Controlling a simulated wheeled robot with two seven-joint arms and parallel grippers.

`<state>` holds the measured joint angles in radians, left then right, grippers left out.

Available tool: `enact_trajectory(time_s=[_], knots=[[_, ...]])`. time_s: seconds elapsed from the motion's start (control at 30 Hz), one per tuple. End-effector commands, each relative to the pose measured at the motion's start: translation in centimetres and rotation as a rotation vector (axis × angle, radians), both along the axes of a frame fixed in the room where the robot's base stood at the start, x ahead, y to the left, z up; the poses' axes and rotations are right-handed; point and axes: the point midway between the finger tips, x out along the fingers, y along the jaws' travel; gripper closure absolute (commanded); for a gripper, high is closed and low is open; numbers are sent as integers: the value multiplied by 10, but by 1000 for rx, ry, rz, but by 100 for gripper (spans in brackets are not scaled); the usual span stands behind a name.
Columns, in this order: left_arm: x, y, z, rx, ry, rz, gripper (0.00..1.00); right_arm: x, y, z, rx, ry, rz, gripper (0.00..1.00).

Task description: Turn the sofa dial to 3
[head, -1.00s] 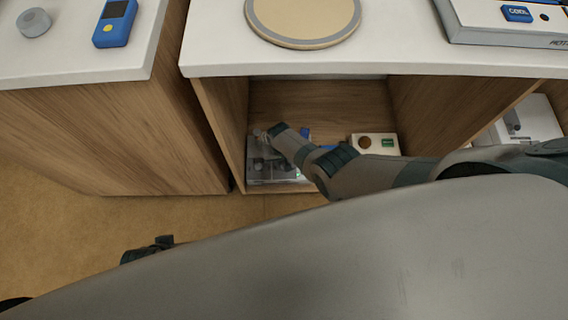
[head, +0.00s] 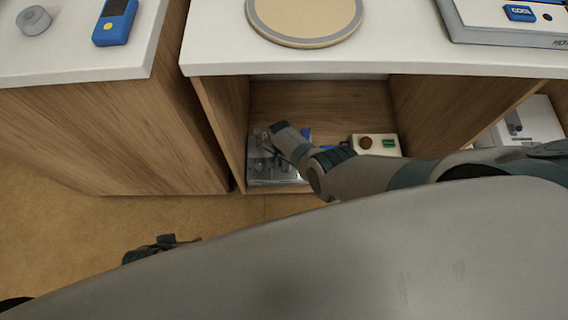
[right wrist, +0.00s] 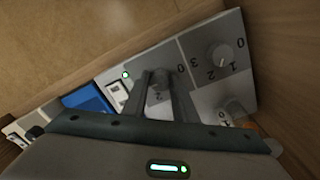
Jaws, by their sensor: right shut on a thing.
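A grey control panel (head: 262,178) with several dials sits at the left inside the open cabinet. It also shows in the right wrist view (right wrist: 187,72). My right gripper (right wrist: 157,92) is shut on a grey dial (right wrist: 160,77) in the middle of the panel. A 2, a 3 and a 0 are printed near this dial; its pointer is hidden. A second dial (right wrist: 219,56) with numbers 0 to 3 stands to its right, a third (right wrist: 235,110) below that. I cannot read any sofa label. A dark part of my left gripper (head: 160,248) shows low at the left; its jaws are unclear.
A cream box (head: 384,144) with a brown knob and a green part stands right of the panel. The cabinet's side walls (head: 218,120) and white top (head: 400,62) enclose the space. A round board (head: 303,18) lies on top. A blue handheld device (head: 114,22) lies on the left counter.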

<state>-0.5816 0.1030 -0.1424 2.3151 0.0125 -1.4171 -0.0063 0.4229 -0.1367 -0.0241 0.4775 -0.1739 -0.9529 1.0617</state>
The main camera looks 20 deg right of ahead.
Motion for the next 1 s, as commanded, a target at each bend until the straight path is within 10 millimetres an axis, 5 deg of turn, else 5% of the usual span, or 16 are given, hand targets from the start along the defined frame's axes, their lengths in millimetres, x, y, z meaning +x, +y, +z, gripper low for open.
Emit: enact_trajectory(time_s=[0.37,0.4,0.5,1.0], knots=[[0,0,0,0,-1,-1,56,0,0,0,0,-1,-9,97],[0,0,0,0,-1,-1,56,0,0,0,0,-1,-9,72],[0,0,0,1,-1,-1,56,0,0,0,0,-1,-9,56],[0,2,-6,5,7,1,56,0,0,4,0,0,-8,56]])
